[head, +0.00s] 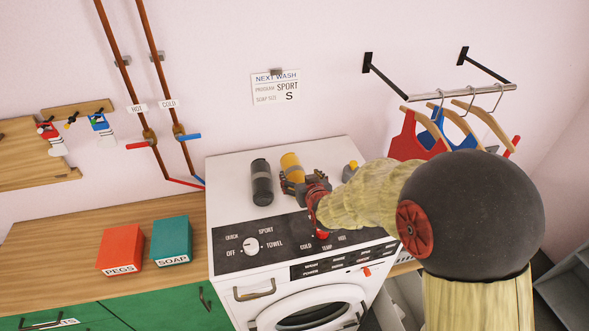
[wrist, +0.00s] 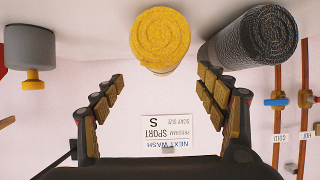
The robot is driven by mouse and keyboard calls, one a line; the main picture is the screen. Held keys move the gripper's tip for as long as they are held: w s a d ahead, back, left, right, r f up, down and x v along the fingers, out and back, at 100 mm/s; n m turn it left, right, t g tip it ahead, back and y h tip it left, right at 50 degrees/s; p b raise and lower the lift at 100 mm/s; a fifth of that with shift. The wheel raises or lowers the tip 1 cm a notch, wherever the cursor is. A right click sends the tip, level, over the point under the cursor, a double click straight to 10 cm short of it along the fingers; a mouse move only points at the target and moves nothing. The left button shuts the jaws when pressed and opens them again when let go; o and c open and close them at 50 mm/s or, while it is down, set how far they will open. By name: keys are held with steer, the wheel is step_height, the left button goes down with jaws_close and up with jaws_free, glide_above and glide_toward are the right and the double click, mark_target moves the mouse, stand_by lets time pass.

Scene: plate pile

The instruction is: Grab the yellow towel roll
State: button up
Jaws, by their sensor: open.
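My gripper (head: 292,186) is at the near side of the roll. In the wrist view its two fingers (wrist: 161,76) are spread wide, with nothing gripped. The roll lines up with the gap between them, and I cannot tell whether they touch it.
A grey-and-yellow object (head: 350,170) stands to the right, partly behind my arm. Red (head: 120,249) and teal (head: 172,241) boxes sit on the left counter.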

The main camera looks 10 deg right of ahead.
mark_target(295, 171)
steer(key=x, duration=0.6)
steer(key=shift+a+f, duration=0.2)
steer(key=shift+f, duration=0.15)
steer(key=shift+w+f, duration=0.2)
steer(key=shift+w, duration=0.25)
steer(key=shift+c, duration=1.2)
steer(key=c, duration=1.1)
steer(key=shift+r, duration=0.1)
